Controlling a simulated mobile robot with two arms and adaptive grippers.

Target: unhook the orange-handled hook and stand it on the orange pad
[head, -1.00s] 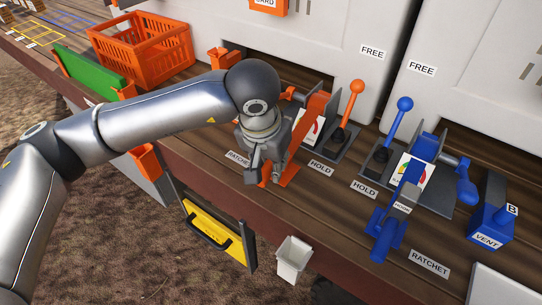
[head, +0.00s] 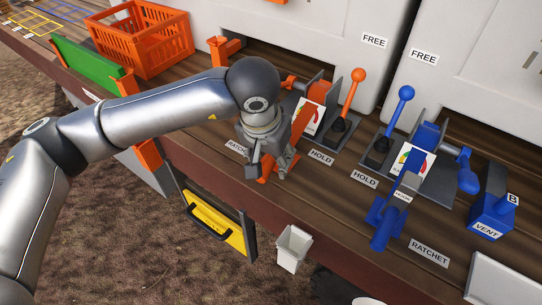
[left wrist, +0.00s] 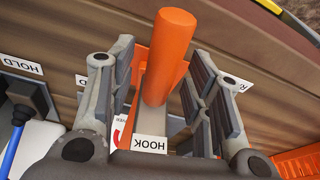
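The orange hook has a thick round handle (left wrist: 171,58) and a white HOOK label (left wrist: 150,146) in the left wrist view. In the head view its orange arm (head: 301,118) slants down from the winch and its lower end is partly hidden by my gripper. My left gripper (head: 271,166) is around the handle. In the left wrist view its fingers (left wrist: 163,72) are spread on either side of the handle, with gaps showing. An orange flat plate (left wrist: 139,66) shows behind the handle; I cannot tell whether it is the pad. My right gripper is not in view.
The orange-knobbed lever (head: 357,80) and blue-knobbed lever (head: 404,98) stand to the right. The blue winch's hook (head: 386,226) lies further right. An orange crate (head: 148,45) and green panel (head: 88,68) are at upper left. A white bin (head: 293,249) hangs at the bench's front edge.

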